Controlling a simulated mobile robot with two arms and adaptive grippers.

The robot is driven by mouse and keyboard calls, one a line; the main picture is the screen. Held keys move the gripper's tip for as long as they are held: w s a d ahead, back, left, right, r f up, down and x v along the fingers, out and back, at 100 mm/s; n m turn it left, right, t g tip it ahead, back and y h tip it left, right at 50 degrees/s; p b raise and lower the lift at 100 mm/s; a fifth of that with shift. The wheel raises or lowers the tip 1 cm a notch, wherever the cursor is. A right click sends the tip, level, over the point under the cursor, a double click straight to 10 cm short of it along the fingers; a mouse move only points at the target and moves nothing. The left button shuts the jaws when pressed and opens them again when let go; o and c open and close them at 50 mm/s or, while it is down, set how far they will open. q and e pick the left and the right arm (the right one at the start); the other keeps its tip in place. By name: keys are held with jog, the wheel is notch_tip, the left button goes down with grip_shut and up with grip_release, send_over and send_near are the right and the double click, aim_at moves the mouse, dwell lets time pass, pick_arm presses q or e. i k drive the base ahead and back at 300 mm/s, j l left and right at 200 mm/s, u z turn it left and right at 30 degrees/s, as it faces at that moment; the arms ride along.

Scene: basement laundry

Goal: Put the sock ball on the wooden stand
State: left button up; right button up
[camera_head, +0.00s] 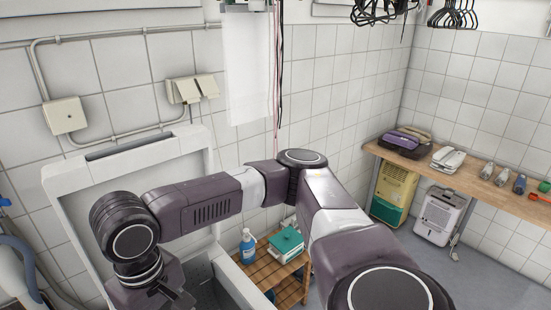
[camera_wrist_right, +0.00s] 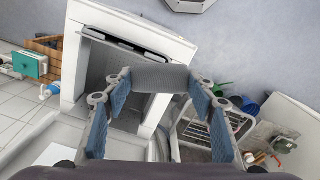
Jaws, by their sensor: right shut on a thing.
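My right gripper (camera_head: 168,300) hangs low at the left of the head view, its fingers mostly cut off by the lower edge. In the wrist view the right gripper (camera_wrist_right: 160,82) is shut on a plain grey thing, which I take to be the sock ball (camera_wrist_right: 160,78); it looks block-like there. The low slatted wooden stand (camera_head: 262,274) is right of the gripper, apart from it. A blue bottle (camera_head: 247,246) and a green-lidded box (camera_head: 286,244) are on the stand. The stand (camera_wrist_right: 48,42) also shows at the left of the wrist view. My left gripper is not in view.
A white basin unit (camera_head: 70,195) with a raised back stands beneath and behind the gripper. A wooden counter (camera_head: 480,189) with several items runs along the right wall. A yellow-green appliance (camera_head: 392,193) and a white one (camera_head: 440,215) stand beneath it. Grey floor (camera_head: 420,258) is clear there.

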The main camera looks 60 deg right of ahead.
aim_at(265, 287)
jog(key=k+l+u, duration=0.15)
jog(key=k+l, duration=0.15)
jog(key=l, duration=0.25)
jog(key=k+l+u, duration=0.15)
jog(key=k+l, duration=0.2)
jog(key=l, duration=0.2)
jog(key=k+l+u, duration=0.2)
jog(key=k+l, duration=0.2)
jog(key=l+u, duration=0.15)
jog(key=l, duration=0.5)
jog(key=l+u, duration=0.1)
jog(key=l, duration=0.55)
jog(key=k+l+u, duration=0.15)
jog(key=l, duration=0.45)
jog(key=l+u, duration=0.15)
jog(key=l, duration=0.5)
jog(key=i+l, duration=0.1)
jog(key=l, duration=0.7)
